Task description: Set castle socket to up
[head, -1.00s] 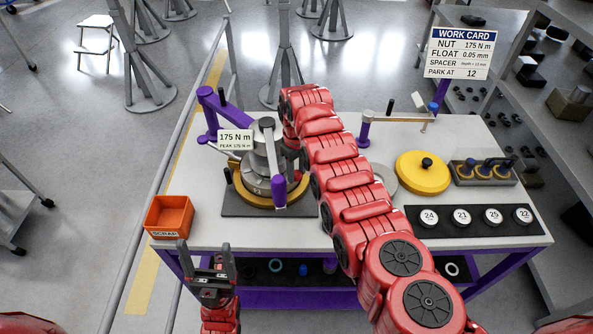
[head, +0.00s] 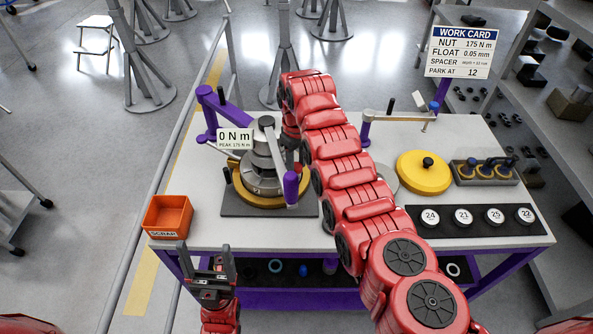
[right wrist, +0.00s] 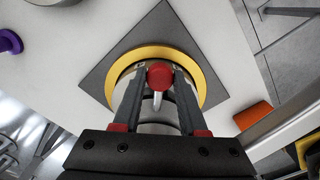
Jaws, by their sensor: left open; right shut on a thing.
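A grey stepped cylinder (head: 262,158), apparently the castle socket with its drive, stands upright over a gold ring (head: 245,196) on a dark square plate (head: 238,210). A purple arm and a purple-handled lever (head: 291,187) join at its top. My right arm reaches to its right side and hides its own gripper in the head view. In the right wrist view my right gripper (right wrist: 160,78) is shut on a red-ended knob (right wrist: 160,73) with a grey pin, inside the gold ring's outline. My left gripper (head: 213,268) is open and empty before the bench's front left edge.
A readout (head: 235,139) shows 0 N m, peak 175 N m. An orange scrap bin (head: 168,217) sits at the bench's left. A yellow disc (head: 423,172), a gauge block (head: 484,171) and a black strip of numbered discs (head: 476,233) lie right. The work card (head: 460,53) stands behind.

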